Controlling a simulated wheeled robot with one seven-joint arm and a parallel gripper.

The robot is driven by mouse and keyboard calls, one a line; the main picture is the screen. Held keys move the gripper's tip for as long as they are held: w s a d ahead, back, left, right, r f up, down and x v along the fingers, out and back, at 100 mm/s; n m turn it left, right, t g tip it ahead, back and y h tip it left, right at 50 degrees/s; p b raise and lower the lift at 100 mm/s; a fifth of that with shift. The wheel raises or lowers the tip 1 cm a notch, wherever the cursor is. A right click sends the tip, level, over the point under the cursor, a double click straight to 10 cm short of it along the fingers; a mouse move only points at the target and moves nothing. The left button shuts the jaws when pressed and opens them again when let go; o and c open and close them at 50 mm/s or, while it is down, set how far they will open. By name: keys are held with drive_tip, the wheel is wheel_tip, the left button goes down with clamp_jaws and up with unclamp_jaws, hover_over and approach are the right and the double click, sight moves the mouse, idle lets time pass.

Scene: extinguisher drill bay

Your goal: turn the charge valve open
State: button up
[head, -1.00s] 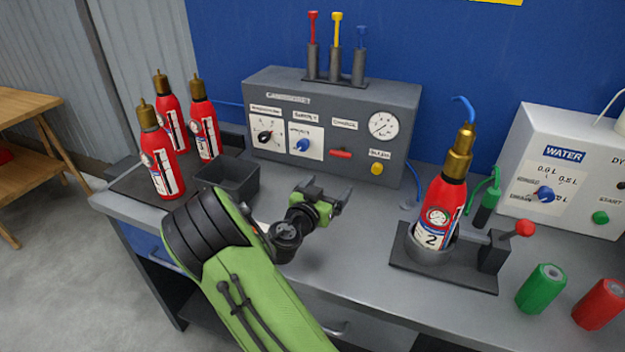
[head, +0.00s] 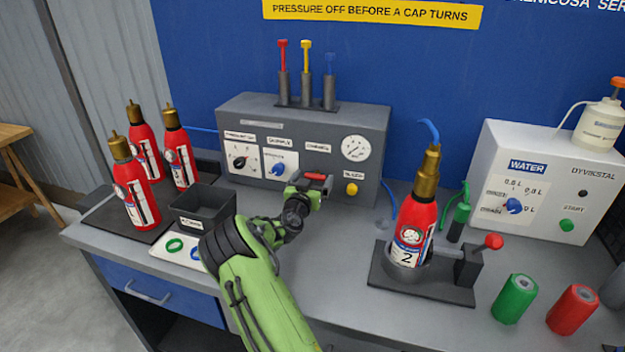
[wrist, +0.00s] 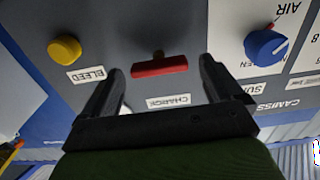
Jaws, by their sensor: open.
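The charge valve is a small red lever handle (head: 317,177) on the front of the grey panel box (head: 270,112). It lies about level, above the yellow bleed knob's height. My gripper (head: 309,188) is at the panel, just in front of the lever. In the wrist view, which is upside down, the red handle (wrist: 159,66) lies crosswise between my two open fingers (wrist: 162,78), with a small gap showing at each side. The "CHARGE" label (wrist: 168,101) shows between the fingers. I cannot tell whether the fingertips reach past the handle.
The yellow bleed knob (head: 351,189) and blue supply knob (head: 277,168) flank the lever. A round gauge (head: 356,148) is above. A red extinguisher (head: 415,226) stands in a clamp to the right. A dark bin (head: 205,207) is left of my arm. The front bench middle is clear.

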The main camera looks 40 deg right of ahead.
drive_tip(key=shift+c, duration=0.4)
drive_tip(key=c, duration=1)
drive_tip(key=shift+o, duration=0.2)
drive_tip(key=n+b, duration=0.1)
drive_tip(key=n, duration=0.3)
drive_tip(key=shift+f, duration=0.1)
drive_tip(key=n, duration=0.4)
drive_tip(key=shift+w+n, duration=0.15)
drive_tip(key=shift+n, duration=0.15)
drive_tip(key=n+p, duration=0.1)
drive_tip(key=n, duration=0.4)
drive_tip(key=shift+a, duration=0.1)
drive_tip(key=shift+f+n+p, duration=0.15)
drive_tip(key=shift+n+p, duration=0.9)
drive_tip(key=shift+n, duration=1.05)
